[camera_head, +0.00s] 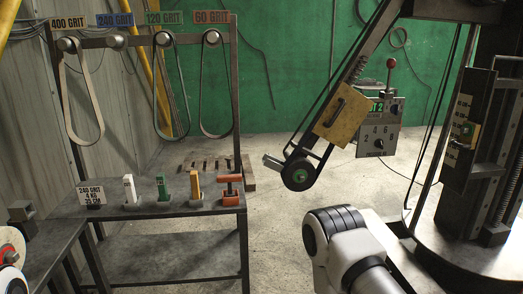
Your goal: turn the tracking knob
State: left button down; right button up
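The belt grinder's arm slants down from the top to a black wheel (299,174) with a green centre. A small silver, handle-like part (273,162) sticks out to the left of this wheel. I cannot tell for sure which part is the tracking knob. My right arm, white and black, comes up from the bottom, below and right of the wheel and apart from it in the picture. Its gripper does not show. Part of my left arm shows in the bottom left corner, with no gripper fingers visible.
A control panel (380,128) with a red-topped lever stands behind the grinder arm. A rack with hanging belts (218,84) and a dark bench (165,226) with several small coloured items stand at left. A pale disc (10,240) is at the left edge. A machine column (466,135) stands at right.

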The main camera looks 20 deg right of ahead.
aim_at(394, 109)
jog(key=i+z, duration=0.3)
jog(key=z, duration=0.15)
jog(key=i+j+z, duration=0.25)
jog(key=z, duration=0.2)
jog(key=i+j+z, duration=0.25)
jog(key=z, duration=0.25)
jog(key=i+j+z, duration=0.2)
jog(key=j+z, duration=0.25)
jog(key=l, duration=0.1)
